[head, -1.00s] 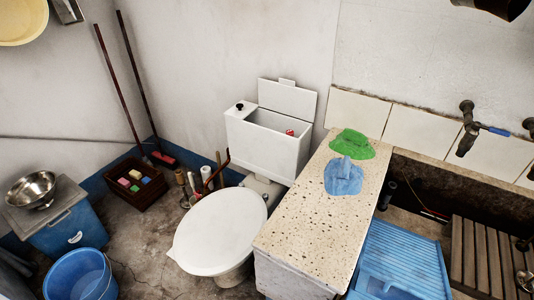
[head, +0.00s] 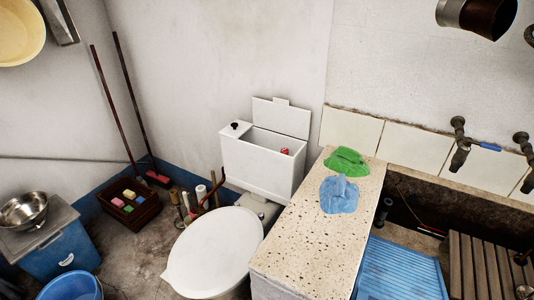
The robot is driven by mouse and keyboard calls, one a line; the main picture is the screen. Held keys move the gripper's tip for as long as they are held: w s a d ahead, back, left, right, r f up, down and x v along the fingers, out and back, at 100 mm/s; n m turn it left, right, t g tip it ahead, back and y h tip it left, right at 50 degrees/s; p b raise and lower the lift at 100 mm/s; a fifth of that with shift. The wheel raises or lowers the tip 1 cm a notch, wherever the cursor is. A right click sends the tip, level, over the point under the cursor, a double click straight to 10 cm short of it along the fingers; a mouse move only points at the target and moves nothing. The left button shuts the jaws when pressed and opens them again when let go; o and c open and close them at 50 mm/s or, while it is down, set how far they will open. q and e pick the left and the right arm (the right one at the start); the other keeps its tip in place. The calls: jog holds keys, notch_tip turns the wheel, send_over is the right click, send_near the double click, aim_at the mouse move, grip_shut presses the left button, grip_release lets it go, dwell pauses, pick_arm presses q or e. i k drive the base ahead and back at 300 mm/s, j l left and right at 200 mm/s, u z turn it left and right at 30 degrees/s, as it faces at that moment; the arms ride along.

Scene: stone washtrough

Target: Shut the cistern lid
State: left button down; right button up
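The white cistern (head: 262,167) stands against the wall behind the toilet. Its lid (head: 281,117) is open and stands upright at the back edge, with a small tab on top. The open tank shows a red part inside. A black knob (head: 235,125) sits on the fixed left part of the cistern top. Neither of my grippers is in view.
The toilet with its white seat cover (head: 213,250) down is in front of the cistern. A speckled stone counter (head: 300,247) stands close on the right, with a green cloth (head: 347,161) and a blue cloth (head: 339,194) on it. A crate (head: 130,207) and brooms are at the left.

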aim_at(277, 116)
jog(key=i+j, duration=0.1)
jog(key=j, duration=0.5)
jog(key=i+j+u, duration=0.2)
jog(key=i+j, duration=0.65)
jog(key=i, duration=0.15)
jog(key=i+j+u, duration=0.15)
jog(key=i, duration=0.2)
